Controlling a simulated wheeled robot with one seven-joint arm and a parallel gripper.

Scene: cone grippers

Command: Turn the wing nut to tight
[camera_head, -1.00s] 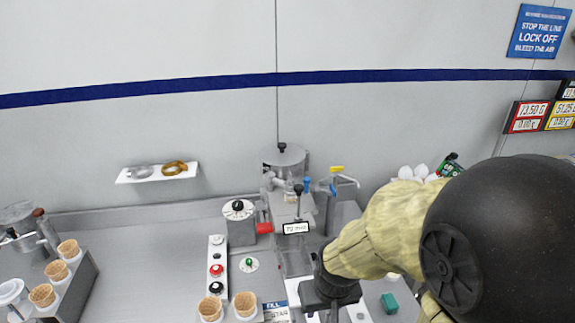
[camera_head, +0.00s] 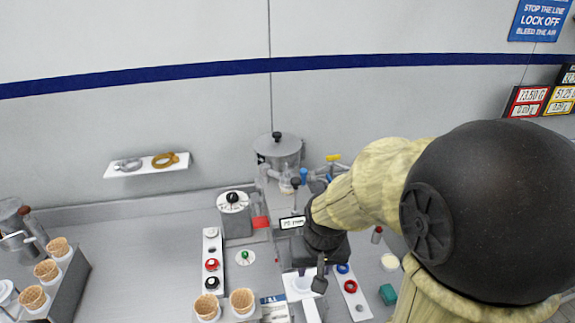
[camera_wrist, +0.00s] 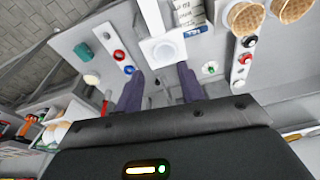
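My gripper (camera_head: 311,277) hangs over the white-topped fixture (camera_head: 299,285) in front of the filling machine (camera_head: 280,150). In the wrist view my gripper (camera_wrist: 160,71) has its two dark fingers spread apart, with a gap between them. Thin grey metal parts (camera_wrist: 156,90) show in that gap, too small and dim to name; no grip on them shows. I cannot make out the wing nut surely in either view. My arm and gripper cover part of the machine's front in the head view.
Button strips stand left (camera_head: 212,262) and right (camera_head: 351,291) of the fixture. Waffle cones (camera_head: 242,301) stand at the front. A grey canister (camera_head: 235,213) is beside the machine. The counter at left centre is clear.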

